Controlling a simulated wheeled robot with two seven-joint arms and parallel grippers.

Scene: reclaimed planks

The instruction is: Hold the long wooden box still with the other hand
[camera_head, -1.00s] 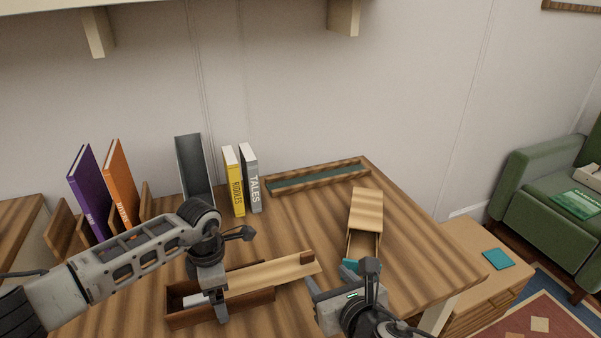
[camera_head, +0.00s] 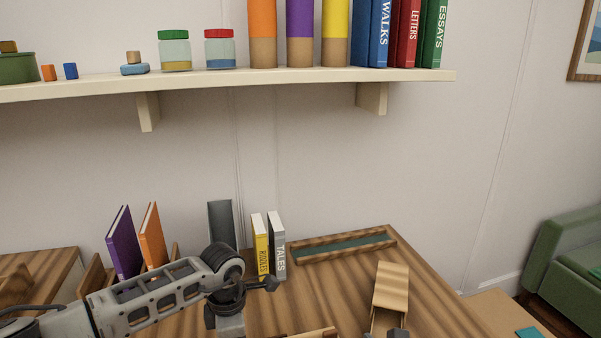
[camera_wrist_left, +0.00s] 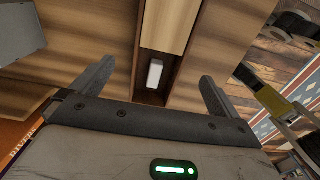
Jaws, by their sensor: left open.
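The long wooden box (camera_wrist_left: 139,52) has dark brown walls and a paler lid (camera_wrist_left: 168,22) that is partly slid back. A small white object (camera_wrist_left: 155,73) lies in the uncovered end. In the head view the box is cut off by the bottom edge; only a strip of the lid (camera_head: 318,333) shows. My left gripper (camera_wrist_left: 157,78) is open above the box, its fingers apart on either side of the uncovered end; I cannot tell if they touch it. A dark tip of my right gripper (camera_head: 398,334) shows at the bottom edge; its fingers are out of frame.
A pale open-ended wooden box (camera_head: 391,287) stands right of centre on the plank table (camera_head: 340,292). A long shallow tray (camera_head: 342,245) lies behind. The yellow book (camera_head: 260,247), the grey book (camera_head: 276,245) and a grey holder (camera_head: 221,223) stand near the wall. A shelf (camera_head: 420,75) is above.

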